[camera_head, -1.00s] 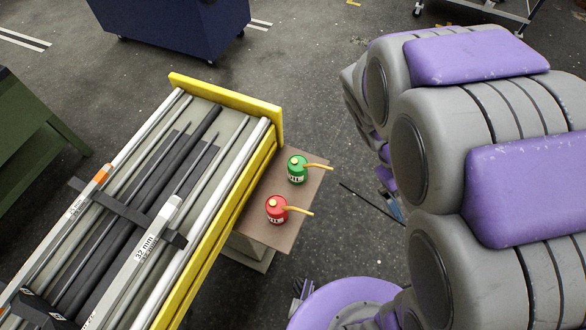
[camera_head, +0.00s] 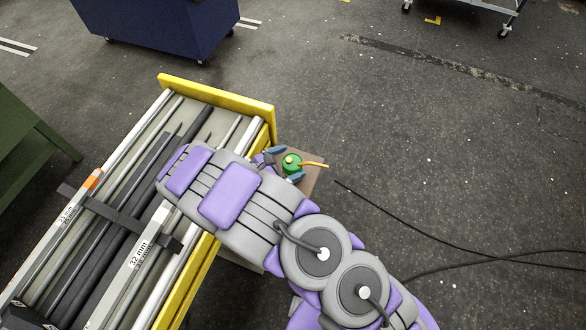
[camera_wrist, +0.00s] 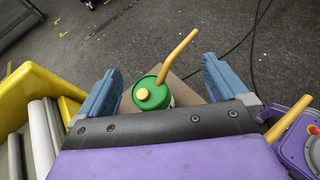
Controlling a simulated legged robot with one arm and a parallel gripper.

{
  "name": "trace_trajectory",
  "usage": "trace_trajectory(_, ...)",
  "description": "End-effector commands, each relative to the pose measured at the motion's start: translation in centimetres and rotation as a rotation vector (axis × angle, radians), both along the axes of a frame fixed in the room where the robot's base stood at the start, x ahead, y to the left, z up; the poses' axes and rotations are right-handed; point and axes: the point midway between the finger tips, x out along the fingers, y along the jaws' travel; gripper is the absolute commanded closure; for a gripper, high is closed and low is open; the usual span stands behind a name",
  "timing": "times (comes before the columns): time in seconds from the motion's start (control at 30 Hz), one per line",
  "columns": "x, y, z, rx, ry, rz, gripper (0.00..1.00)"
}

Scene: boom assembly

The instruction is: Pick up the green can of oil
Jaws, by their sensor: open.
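The green can of oil (camera_head: 291,163) has a yellow cap and a yellow spout pointing right. It stands upright on a small brown board (camera_head: 311,174) beside the yellow-edged drawer. My gripper (camera_head: 282,164) is open, with one blue finger on each side of the can. In the wrist view the green can (camera_wrist: 150,97) lies between the spread fingers of my gripper (camera_wrist: 160,88), a little nearer the left one, with visible gaps. The red can is hidden behind my arm in the head view; a yellow spout (camera_wrist: 290,119) shows at the right of the wrist view.
The open drawer (camera_head: 225,96) with a yellow rim holds metal and black rods, and my arm passes over it. A blue cabinet (camera_head: 165,25) stands at the back. A black cable (camera_head: 440,232) lies on the floor at right.

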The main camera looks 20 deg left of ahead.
Motion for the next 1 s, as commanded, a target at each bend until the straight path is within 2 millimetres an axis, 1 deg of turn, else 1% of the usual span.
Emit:
trace_trajectory(0.03, -0.8, 1.6, -1.6, -0.023, 0.012, 0.059, 0.0)
trace_trajectory(0.1, -1.6, 3.1, -3.1, -0.048, 0.024, 0.121, 0.0)
trace_trajectory(0.2, -2.5, 4.3, -4.5, -0.071, 0.035, 0.18, 0.0)
trace_trajectory(0.27, -2.7, 4.7, -4.9, -0.076, 0.038, 0.199, 0.0)
trace_trajectory(0.37, -2.2, 4.5, -5.5, -0.079, 0.041, 0.21, 0.0)
trace_trajectory(0.6, 0.9, 2.9, -7.0, -0.078, 0.042, 0.207, 0.0)
trace_trajectory(0.87, 2.4, 2.4, -7.8, -0.083, 0.042, 0.209, 0.0)
trace_trajectory(1.0, 4.0, 1.5, -8.6, -0.082, 0.043, 0.207, 0.0)
